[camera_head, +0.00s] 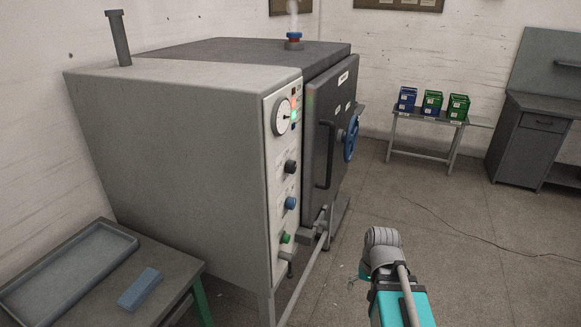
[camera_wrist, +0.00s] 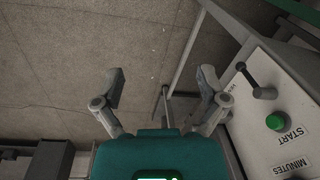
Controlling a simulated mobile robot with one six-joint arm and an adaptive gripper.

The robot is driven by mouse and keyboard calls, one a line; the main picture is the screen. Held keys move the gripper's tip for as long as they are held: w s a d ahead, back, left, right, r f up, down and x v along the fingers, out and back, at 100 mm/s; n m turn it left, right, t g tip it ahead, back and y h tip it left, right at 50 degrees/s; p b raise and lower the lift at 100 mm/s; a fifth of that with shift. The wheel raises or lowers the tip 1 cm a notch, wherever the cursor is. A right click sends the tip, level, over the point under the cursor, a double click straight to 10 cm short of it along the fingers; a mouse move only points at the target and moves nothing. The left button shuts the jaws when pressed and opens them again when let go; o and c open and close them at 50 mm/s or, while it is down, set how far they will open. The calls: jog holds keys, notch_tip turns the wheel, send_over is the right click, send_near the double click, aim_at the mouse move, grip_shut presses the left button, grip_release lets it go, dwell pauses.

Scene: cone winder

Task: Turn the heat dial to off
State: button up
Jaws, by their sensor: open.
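The grey machine's white front panel carries a black dial (camera_head: 290,166) below a round gauge, and a blue dial (camera_head: 291,203) under that. Their labels are too small to read in the head view, so I cannot tell by text which is the heat dial. My gripper (camera_wrist: 161,84) is open and empty, fingers spread above the floor, left of the panel's lower end. My arm is right of the panel in the head view; the fingers cannot be made out there.
The panel's green START button (camera_wrist: 275,121) and a black-knobbed lever (camera_wrist: 255,82) lie right of my gripper. A MINUTES label is beside the button. The dark door (camera_head: 330,125) has a handle and blue wheel (camera_head: 351,138). A side table (camera_head: 185,267) stands front left.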

jog(key=w+a+r+m+y+p, duration=0.2)
jog(key=w+a+r+m+y, duration=0.2)
jog(key=w+a, duration=0.15)
jog(key=m+t+y+p, duration=0.3)
jog(key=m+t+y, duration=0.3)
jog(key=m+y, duration=0.65)
send_near(295, 167)
jog(key=v, duration=0.3)
jog(key=shift+s+d+r+h, duration=0.1)
jog(key=shift+d+r+h, duration=0.1)
jog(key=shift+r+h, duration=0.2)
jog(key=shift+a, duration=0.15)
jog(key=x, duration=1.3)
jog(key=shift+a, duration=0.25)
